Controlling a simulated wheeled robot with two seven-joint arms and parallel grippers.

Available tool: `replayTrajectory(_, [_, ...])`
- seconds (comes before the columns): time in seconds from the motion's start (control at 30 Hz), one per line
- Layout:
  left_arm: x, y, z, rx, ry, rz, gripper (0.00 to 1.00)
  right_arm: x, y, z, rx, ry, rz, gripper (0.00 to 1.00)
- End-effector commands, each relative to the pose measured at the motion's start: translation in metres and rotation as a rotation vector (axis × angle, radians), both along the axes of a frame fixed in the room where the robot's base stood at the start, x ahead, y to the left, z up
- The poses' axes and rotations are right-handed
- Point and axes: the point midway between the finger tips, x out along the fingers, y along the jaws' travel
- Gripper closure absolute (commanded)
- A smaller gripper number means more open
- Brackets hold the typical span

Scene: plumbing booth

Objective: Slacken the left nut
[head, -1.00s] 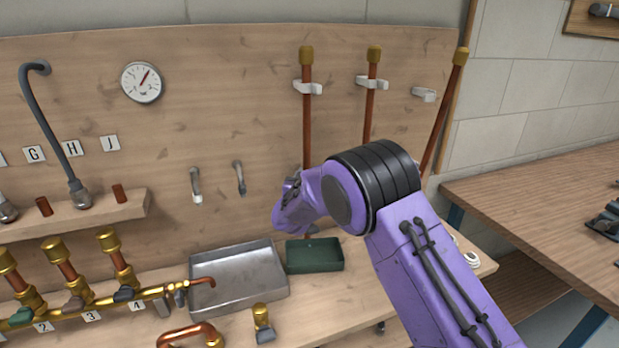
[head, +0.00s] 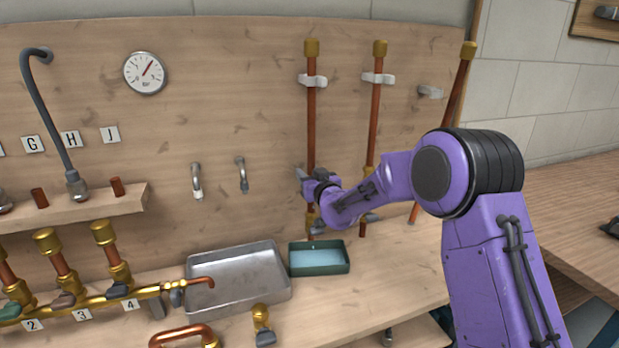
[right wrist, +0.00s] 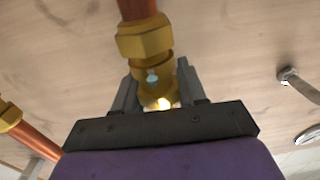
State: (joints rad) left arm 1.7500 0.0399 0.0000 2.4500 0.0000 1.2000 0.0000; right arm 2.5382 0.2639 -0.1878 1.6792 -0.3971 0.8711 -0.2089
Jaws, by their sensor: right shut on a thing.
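The left copper pipe (head: 311,120) stands upright on the back board, with brass fittings low on it. My right gripper (head: 308,184) is at these fittings, just above the green tray. In the right wrist view, its jaws (right wrist: 155,92) are shut on the brass left nut (right wrist: 157,101), partly hidden between them. Another brass hex fitting (right wrist: 145,42) on the same pipe shows clear of the jaws. A pale blue drop (right wrist: 152,77) shows at the fittings. The green tray (head: 320,270) below holds light blue water. My left gripper is not in view.
A second copper pipe (head: 374,120) stands to the right, partly behind my right arm. A metal tray (head: 238,298) sits left of the green one. Brass valves (head: 110,262) line the bench's left side. A gauge (head: 145,72) and hooks are on the board.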

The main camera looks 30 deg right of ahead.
Motion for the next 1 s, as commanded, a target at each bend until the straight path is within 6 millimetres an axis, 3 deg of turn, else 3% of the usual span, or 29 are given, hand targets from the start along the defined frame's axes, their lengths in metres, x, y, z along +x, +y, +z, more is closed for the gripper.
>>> replayTrajectory(0.4, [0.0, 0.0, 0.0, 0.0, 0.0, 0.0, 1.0, 0.0, 0.0, 0.001, -0.002, -0.002, 0.008, 0.9])
replayTrajectory(0.43, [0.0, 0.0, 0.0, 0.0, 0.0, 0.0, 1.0, 0.0, 0.0, 0.001, -0.002, -0.002, 0.008, 0.56])
replayTrajectory(0.47, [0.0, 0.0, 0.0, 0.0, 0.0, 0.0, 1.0, 0.0, 0.0, 0.001, -0.002, -0.002, 0.008, 0.53])
replayTrajectory(0.77, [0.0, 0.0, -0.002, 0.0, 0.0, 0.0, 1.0, -0.002, 0.001, 0.0, -0.002, 0.0, 0.008, 0.53])
replayTrajectory(0.87, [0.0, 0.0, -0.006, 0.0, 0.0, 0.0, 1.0, -0.015, 0.003, -0.001, -0.001, -0.002, 0.008, 0.53])
replayTrajectory(1.0, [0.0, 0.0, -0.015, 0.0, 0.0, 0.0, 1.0, -0.048, 0.01, -0.002, -0.002, -0.001, 0.008, 0.53])
